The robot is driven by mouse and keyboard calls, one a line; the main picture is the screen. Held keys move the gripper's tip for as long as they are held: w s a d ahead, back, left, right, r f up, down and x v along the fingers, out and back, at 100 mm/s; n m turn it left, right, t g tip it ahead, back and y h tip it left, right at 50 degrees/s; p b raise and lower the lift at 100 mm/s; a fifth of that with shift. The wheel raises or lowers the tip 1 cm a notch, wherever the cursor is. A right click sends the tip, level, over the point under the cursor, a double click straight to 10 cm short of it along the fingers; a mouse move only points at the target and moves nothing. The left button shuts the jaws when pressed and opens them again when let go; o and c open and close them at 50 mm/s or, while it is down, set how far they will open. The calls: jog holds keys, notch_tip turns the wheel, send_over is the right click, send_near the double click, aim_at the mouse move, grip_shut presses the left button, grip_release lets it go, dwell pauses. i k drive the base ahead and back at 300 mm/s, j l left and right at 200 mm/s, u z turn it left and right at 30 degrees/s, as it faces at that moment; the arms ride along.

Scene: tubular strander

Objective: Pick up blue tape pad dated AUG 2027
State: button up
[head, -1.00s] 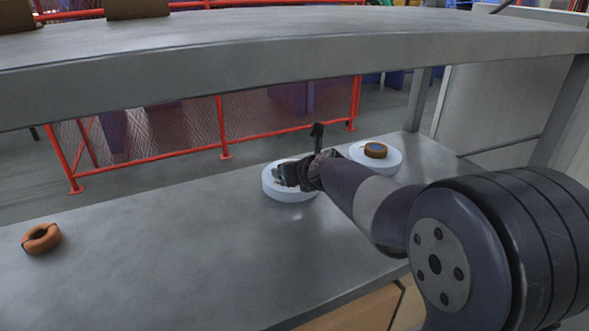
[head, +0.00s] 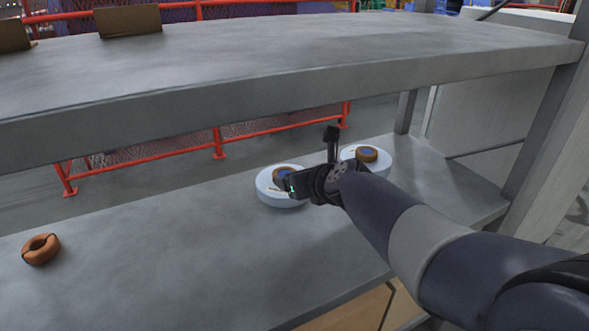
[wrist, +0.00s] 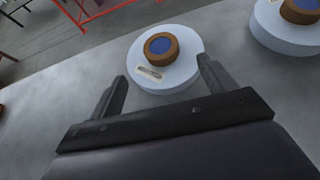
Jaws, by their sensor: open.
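Two round white discs lie on the grey lower shelf. The left disc (head: 268,194) carries a brown ring with a blue centre (head: 281,174) and a small pale tag (wrist: 151,74); its ring also shows in the wrist view (wrist: 161,48). The right disc (head: 382,167) carries a similar blue-centred ring (head: 367,154), partly cut off in the wrist view (wrist: 302,11). No date is legible on either. My gripper (head: 292,185) is open and empty; in the wrist view its fingers (wrist: 163,73) are spread at the near side of the left disc, apart from the ring.
An orange-brown ring (head: 41,249) lies alone at the left of the lower shelf. A thick upper shelf (head: 270,72) runs above, with cardboard pieces (head: 128,20) on it. A red-framed mesh fence (head: 200,153) stands behind. The shelf between the orange ring and discs is clear.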

aim_at(378, 161)
jog(key=i+l, duration=0.15)
jog(key=l, duration=0.4)
jog(key=i+l+u, duration=0.1)
jog(key=l, duration=0.45)
jog(key=i+l+u, duration=0.1)
jog(key=l, duration=0.45)
jog(key=i+l, duration=0.15)
jog(key=l, duration=0.4)
jog(key=i+l+u, duration=0.1)
jog(key=l, duration=0.45)
